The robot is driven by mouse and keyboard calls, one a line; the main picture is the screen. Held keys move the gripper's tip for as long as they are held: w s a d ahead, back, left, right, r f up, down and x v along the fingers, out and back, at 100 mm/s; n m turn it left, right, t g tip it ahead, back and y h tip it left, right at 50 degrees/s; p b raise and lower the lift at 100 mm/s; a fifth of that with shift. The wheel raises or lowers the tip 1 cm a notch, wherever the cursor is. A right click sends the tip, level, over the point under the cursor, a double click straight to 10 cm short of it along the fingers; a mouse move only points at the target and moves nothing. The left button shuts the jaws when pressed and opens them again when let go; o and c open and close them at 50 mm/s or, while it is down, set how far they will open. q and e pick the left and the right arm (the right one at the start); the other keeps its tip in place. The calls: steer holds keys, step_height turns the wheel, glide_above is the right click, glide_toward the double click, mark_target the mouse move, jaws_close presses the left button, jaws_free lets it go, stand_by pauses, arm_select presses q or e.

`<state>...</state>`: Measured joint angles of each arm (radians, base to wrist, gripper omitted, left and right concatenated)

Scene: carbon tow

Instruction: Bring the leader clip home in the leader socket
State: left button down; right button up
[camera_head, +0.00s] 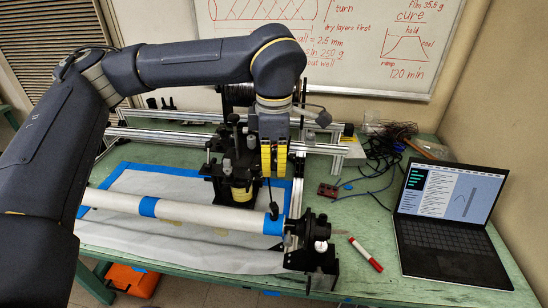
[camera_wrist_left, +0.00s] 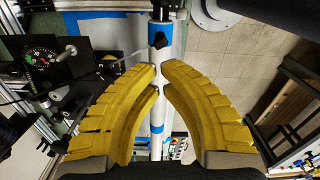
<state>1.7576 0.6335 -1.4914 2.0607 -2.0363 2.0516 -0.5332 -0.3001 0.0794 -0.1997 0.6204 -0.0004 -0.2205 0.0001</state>
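My left gripper (camera_head: 273,158) hangs above the right end of the white mandrel (camera_head: 185,211), its yellow fingers pointing down. In the left wrist view its fingers (camera_wrist_left: 160,68) stand a narrow gap apart. The white tube shows through the gap, and I see nothing held there. A small black piece (camera_head: 273,211) sits at the blue band (camera_head: 272,224) on the mandrel, below the fingers. It also shows in the left wrist view (camera_wrist_left: 158,41). I cannot tell whether it is the leader clip, the leader socket or both together. A thin dark strand rises from it towards the fingers. My right gripper is out of view.
A black carriage (camera_head: 226,165) stands close left of the gripper, behind the mandrel. A black end mount (camera_head: 316,245) holds the mandrel's right end. A red marker (camera_head: 366,254) and laptop (camera_head: 450,215) lie to the right. Cables (camera_head: 385,150) lie at the back right.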

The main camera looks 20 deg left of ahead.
mark_target(274, 205)
arm_select(q)
steer(key=shift+f, duration=5.3)
steer(key=shift+s+f, duration=0.1)
steer(key=shift+f, duration=0.75)
steer(key=shift+r, duration=0.1)
step_height(274, 205, up, 15)
steer(key=shift+f, duration=0.2)
steer(key=shift+d, duration=0.1)
